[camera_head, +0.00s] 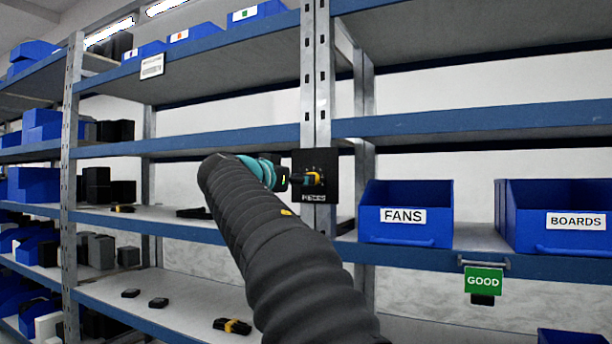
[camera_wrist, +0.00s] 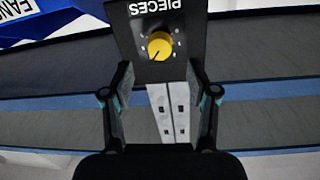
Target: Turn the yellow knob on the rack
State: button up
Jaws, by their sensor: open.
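The yellow knob (camera_wrist: 160,46) sits on a black panel (camera_wrist: 142,66) with white marks around it and the word PIECES, upside down in the wrist view. In the wrist view my gripper (camera_wrist: 160,82) is open, with one finger on each side below the panel. The knob lies beyond the fingertips, between their lines, and nothing is held.
A blue FANS bin (camera_head: 405,235) and a blue BOARDS bin (camera_head: 560,240) stand on the shelf right of the panel. A green GOOD tag (camera_head: 484,279) hangs below. Blue shelf edges run beside the post. Small dark items lie on the left shelves.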

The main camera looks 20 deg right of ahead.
jog(key=shift+p+x, duration=0.6)
jog(key=shift+x, duration=2.15)
grip_shut()
